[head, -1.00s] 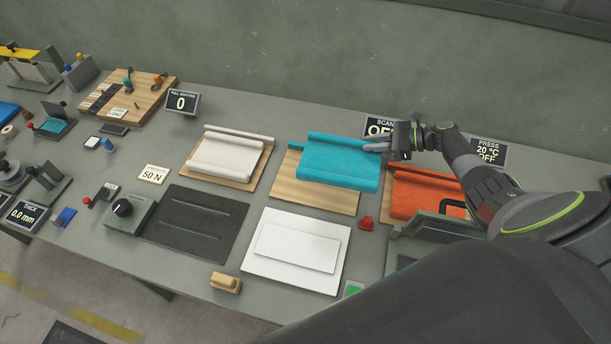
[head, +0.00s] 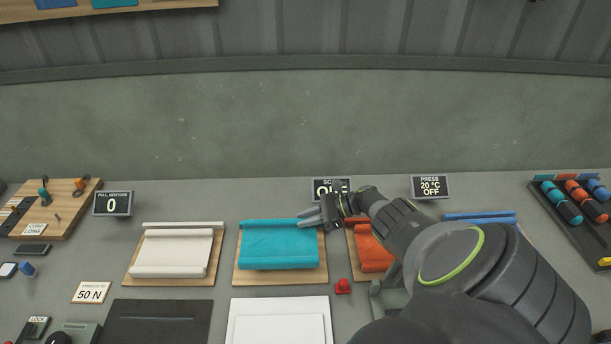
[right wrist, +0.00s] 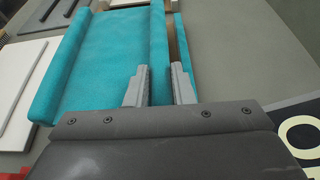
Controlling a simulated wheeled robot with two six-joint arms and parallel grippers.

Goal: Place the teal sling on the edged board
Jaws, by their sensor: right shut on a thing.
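The teal sling (head: 278,245) is a flat cloth panel with rolled edges. It is over a wooden board (head: 280,277) in the middle of the row; I cannot tell whether it touches it. My right gripper (head: 308,217) is shut on the sling's rolled far edge near its right corner. In the right wrist view the fingers (right wrist: 159,88) straddle that edge of the sling (right wrist: 100,62). A white board (head: 280,320) with a smaller raised panel lies in front, bare. I cannot tell which board is the edged one. My left gripper is not in view.
A white sling (head: 172,252) and an orange sling (head: 373,248) lie on boards on either side. A dark slotted plate (head: 160,322) is front left. A SCAN sign (head: 325,187) stands just behind the gripper.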

